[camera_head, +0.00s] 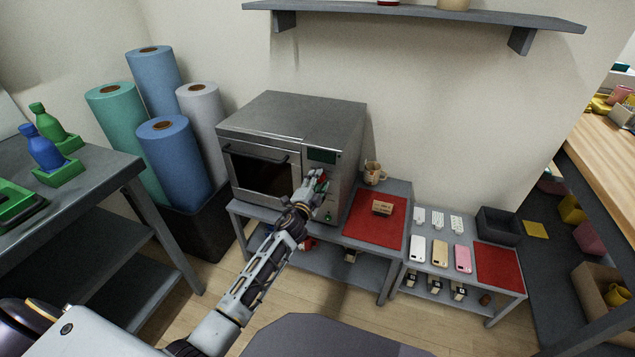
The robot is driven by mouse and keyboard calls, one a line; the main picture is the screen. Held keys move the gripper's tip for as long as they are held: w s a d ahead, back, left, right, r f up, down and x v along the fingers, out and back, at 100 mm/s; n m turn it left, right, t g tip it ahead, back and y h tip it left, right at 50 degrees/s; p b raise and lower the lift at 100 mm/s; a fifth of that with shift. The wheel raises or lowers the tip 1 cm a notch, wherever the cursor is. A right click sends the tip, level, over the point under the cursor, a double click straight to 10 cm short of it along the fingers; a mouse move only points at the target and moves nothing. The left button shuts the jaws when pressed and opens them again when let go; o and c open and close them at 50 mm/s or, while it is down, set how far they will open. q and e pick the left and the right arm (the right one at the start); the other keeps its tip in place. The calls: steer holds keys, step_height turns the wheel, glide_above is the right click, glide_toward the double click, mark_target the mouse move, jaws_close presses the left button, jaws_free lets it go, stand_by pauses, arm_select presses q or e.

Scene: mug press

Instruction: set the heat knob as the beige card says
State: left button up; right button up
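The grey press oven (310,115) stands on a grey table, with its dark display (321,156) at the upper right of its front. My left gripper (319,184) is at the control panel below the display and covers part of it. Its fingers are too small and overlapped to tell whether they are open or shut. Red and green bits show beside the fingers. The heat knob cannot be made out behind the gripper. A small green mark (328,216) shows lower on the panel. No beige card is clearly readable; a beige phone-like piece (439,253) lies on the low table. My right gripper is out of view.
A red mat (363,232) with a small brown box (382,208) lies right of the oven, near a mug (374,172). Small white cards (438,220) and a dark bin (498,226) are further right. Fabric rolls (172,160) stand left. A shelf (420,13) hangs above.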

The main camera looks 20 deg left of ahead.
arm_select(q)
steer(key=shift+o, duration=0.4)
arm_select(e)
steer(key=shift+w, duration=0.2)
arm_select(q)
steer(key=shift+s, duration=0.1)
steer(key=s, duration=1.1)
steer(key=shift+s, duration=0.4)
stand_by(0.5)
